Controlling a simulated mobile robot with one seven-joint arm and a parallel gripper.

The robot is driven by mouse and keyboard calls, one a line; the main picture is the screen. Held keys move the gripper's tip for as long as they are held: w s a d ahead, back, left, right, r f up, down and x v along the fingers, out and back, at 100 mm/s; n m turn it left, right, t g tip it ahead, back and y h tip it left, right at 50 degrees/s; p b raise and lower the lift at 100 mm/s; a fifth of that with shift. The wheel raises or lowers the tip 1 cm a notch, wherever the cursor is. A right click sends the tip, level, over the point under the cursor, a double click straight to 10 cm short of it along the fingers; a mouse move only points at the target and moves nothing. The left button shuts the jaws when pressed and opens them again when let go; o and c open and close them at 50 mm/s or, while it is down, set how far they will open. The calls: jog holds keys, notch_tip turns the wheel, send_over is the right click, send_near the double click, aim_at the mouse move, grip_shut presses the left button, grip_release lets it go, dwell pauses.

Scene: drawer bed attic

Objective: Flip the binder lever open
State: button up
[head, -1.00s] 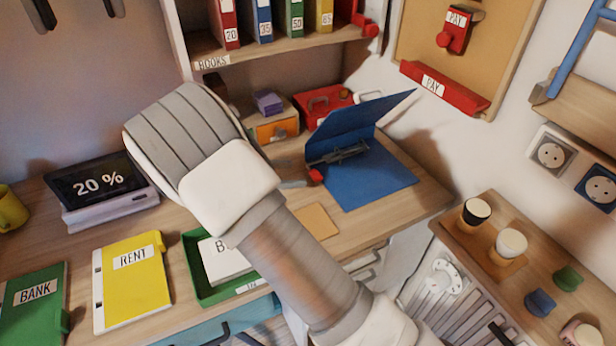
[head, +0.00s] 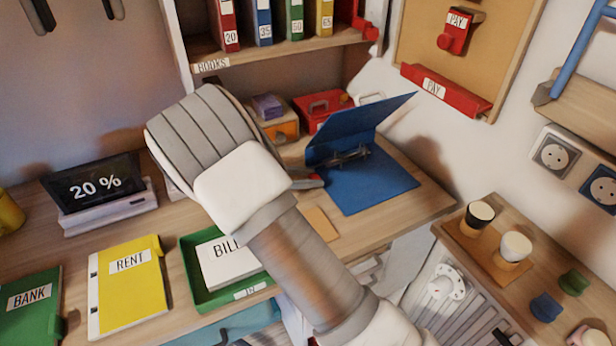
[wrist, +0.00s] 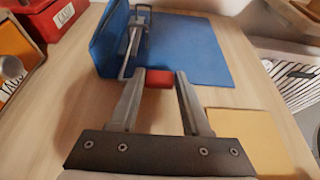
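The blue binder (head: 375,185) lies open on the desk with its cover raised; it also shows in the wrist view (wrist: 195,50). Its metal lever mechanism (wrist: 137,30) is on the inside, near the raised cover. The red lever tip (wrist: 158,78) sits between my two fingertips. My gripper (wrist: 160,80) reaches the binder's near edge. The fingers are apart with the red tip filling the gap; whether they press on it is unclear. In the head view, my arm hides most of the gripper, and only a finger end shows beside the binder.
A tan card (head: 320,223) lies in front of the binder. A red case (head: 322,108) and an orange-fronted box (head: 282,130) stand behind. A green tray (head: 205,290) with bills and a yellow RENT binder (head: 128,288) lie left. The shelf (head: 290,52) is above.

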grip_shut()
dwell(0.9)
